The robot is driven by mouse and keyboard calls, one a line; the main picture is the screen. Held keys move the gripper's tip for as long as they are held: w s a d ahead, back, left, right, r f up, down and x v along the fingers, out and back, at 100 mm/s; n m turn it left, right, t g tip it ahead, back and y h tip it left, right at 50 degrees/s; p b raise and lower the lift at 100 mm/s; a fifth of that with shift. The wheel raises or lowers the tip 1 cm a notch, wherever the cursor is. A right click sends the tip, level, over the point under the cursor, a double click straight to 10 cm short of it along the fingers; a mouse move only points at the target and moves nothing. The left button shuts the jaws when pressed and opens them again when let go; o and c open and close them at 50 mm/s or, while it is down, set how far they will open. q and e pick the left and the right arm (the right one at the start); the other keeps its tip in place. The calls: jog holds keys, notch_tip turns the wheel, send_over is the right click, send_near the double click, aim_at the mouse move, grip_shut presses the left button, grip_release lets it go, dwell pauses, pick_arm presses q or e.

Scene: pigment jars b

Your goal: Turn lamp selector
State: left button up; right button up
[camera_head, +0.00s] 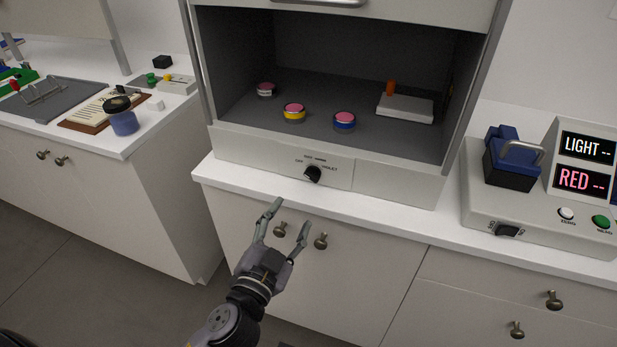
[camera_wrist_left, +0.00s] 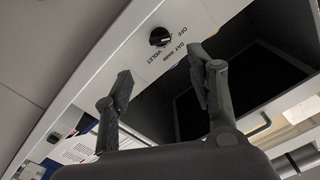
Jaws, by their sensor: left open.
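The lamp selector (camera_head: 312,174) is a black round knob on the white front panel below the open cabinet. Labels OFF, DAY and one reading VIOLET stand around it. In the left wrist view the knob (camera_wrist_left: 159,37) shows beyond the fingers, near the top middle. My left gripper (camera_head: 289,217) is open and empty, below and a little left of the knob, apart from it, in front of the lower cabinet doors. Its two fingers also show in the left wrist view (camera_wrist_left: 160,82). My right gripper is not in view.
Inside the cabinet stand several pink-topped jars (camera_head: 294,112) and a white block with an orange peg (camera_head: 405,107). A device with LIGHT and RED displays (camera_head: 584,162) stands at the right. Door knobs (camera_head: 320,241) stick out near my left gripper. A left counter holds a blue jar (camera_head: 124,122).

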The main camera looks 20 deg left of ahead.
aim_at(311, 179)
pick_arm(q)
jog(key=w, duration=0.4)
jog(key=w+p, duration=0.1)
jog(key=w, duration=0.3)
jog(key=w+p, duration=0.1)
jog(key=w, duration=0.3)
jog(key=shift+d, duration=0.25)
jog(key=shift+w, duration=0.1)
jog(key=shift+c, duration=0.3)
jog(key=shift+c, duration=0.6)
jog(key=c, duration=1)
